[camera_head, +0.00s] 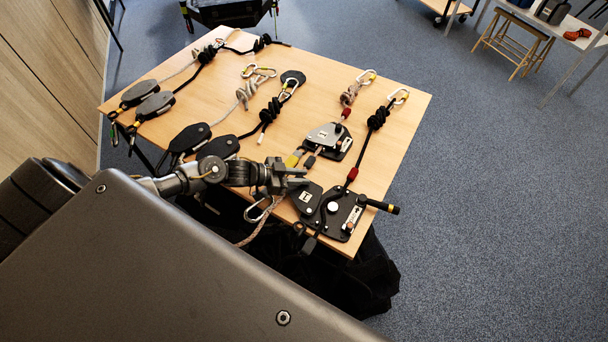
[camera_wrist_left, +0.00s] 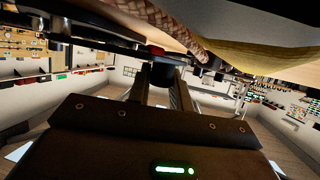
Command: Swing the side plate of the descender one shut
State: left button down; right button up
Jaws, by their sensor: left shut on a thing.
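Descender one (camera_head: 345,216) lies near the front right corner of the wooden table, a dark body with a black handle pointing right. Its side plate (camera_head: 307,198), dark with a white label, is swung out to the left of the body, so the descender stands open. A black rope with a red sleeve runs over the body. My left gripper (camera_head: 294,180) reaches in from the left and is shut at the plate's upper left edge. In the left wrist view the fingers (camera_wrist_left: 161,92) meet a dark part; the exact grip is hard to see. My right gripper is not in view.
A second, silver-plated descender (camera_head: 326,138) lies just behind. Several ropes, carabiners and black pulleys (camera_head: 190,138) cover the left of the table (camera_head: 405,110). A carabiner and rope (camera_head: 262,212) hang at the front edge beneath my arm. Black fabric (camera_head: 365,285) lies below.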

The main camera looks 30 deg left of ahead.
pick_arm(q)
jog(key=c, duration=1.3)
grip_release()
jog(key=shift+o, duration=0.2)
jog(key=b+v, duration=0.1)
jog(key=v, duration=0.9)
jog(key=shift+a, duration=0.15)
jog(key=shift+s+a+r, duration=0.15)
jog(key=shift+s+a, duration=0.05)
jog(key=shift+a, duration=0.05)
jog(key=shift+c, duration=0.4)
